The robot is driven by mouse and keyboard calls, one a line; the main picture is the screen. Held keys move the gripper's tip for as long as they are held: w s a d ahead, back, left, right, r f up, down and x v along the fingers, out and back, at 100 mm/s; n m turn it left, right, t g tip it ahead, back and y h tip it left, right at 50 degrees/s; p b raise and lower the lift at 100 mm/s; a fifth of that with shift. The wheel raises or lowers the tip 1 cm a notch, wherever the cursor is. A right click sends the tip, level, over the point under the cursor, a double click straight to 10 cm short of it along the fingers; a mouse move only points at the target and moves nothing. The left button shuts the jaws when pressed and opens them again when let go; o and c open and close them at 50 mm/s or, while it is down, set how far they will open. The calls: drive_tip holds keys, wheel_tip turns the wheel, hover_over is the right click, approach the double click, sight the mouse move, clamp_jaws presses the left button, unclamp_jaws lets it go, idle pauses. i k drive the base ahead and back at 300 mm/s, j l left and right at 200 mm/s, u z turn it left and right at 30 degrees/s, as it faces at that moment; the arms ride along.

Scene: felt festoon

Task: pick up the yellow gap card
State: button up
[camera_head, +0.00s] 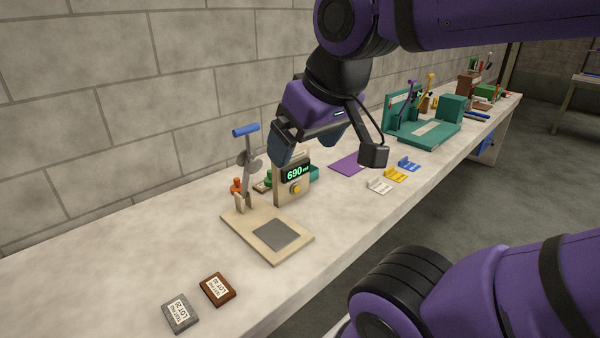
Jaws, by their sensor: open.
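The yellow gap card (396,175) is a small piece with a raised notched edge. It lies on the pale bench between a white card (380,186) and a blue card (409,164), near the bench's front edge. My gripper (306,148) is open and appears empty. It hangs above the bench, left of the yellow card and over the area of the display device. Its fingertips are apart from the card, and their exact height is hard to tell.
A display device reading 690 (293,185) and a lever press on a wooden base (270,251) stand left. A purple mat (349,163) lies behind the cards. A green fixture (430,133) stands farther along. Two labelled blocks, grey (181,314) and brown (217,289), lie nearer. Bench around the cards is clear.

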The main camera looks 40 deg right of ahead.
sight(390, 172)
drive_tip(key=l+z, duration=0.35)
drive_tip(key=i+l+z, duration=0.15)
drive_tip(key=l+z, duration=0.2)
drive_tip(key=i+l+z, duration=0.15)
drive_tip(key=z, duration=0.25)
drive_tip(key=i+l+z, duration=0.15)
drive_tip(key=l+z, duration=0.2)
